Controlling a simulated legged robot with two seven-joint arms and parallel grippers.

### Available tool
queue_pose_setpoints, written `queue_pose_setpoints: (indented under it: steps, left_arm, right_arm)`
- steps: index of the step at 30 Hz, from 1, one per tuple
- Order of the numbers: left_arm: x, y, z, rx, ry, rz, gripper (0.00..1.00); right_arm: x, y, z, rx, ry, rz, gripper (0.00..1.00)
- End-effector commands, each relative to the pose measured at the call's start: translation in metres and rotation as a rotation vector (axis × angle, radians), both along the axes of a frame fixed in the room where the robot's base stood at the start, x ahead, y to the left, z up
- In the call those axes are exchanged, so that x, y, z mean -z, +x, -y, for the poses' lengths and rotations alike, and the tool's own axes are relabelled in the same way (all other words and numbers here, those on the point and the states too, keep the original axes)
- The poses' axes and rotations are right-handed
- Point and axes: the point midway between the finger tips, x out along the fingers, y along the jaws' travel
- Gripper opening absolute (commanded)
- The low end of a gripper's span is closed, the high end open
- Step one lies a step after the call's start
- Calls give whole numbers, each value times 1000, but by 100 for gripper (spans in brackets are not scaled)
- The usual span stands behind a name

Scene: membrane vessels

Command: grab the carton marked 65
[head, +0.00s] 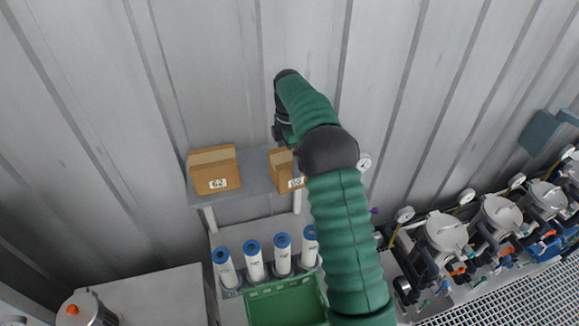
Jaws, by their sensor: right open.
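Two brown cartons sit on a grey wall shelf (257,176). The left carton (214,171) has a label that reads 62. The right carton (281,172) is partly hidden behind my green right arm; its label is small and I cannot read it for certain, so I cannot tell if it is the one marked 65. My right gripper (282,137) is dark and small in the head view, just above the right carton's top, open and with nothing seen in it. Whether it touches the carton is not clear. My left gripper is out of view.
Below the shelf stand several white cylinders with blue caps (253,247) above a green crate (280,303). Metal vessels with gauges (445,232) line the right side. A ribbed metal wall (200,70) is close behind the shelf. A pale surface (160,296) at lower left is mostly clear.

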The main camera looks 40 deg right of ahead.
Motion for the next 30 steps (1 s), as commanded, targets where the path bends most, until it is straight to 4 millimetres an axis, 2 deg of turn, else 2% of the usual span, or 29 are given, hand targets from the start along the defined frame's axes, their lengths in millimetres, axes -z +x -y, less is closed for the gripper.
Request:
queue_pose_setpoints:
  steps: [5,6,9,15,17,30]
  left_arm:
    - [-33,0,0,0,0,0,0]
    - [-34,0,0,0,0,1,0]
    - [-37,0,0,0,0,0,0]
    - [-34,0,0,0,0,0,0]
    - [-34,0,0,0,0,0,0]
    - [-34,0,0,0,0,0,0]
  right_arm:
    - [23,-7,-1,1,3,-7,100]
    - [33,-6,-1,1,4,-7,100]
    - [45,-5,-1,1,1,-3,100]
    - [49,-5,0,1,-1,-1,100]
    - [49,-5,0,1,-1,-1,93]
    - [48,-5,0,1,0,-1,36]
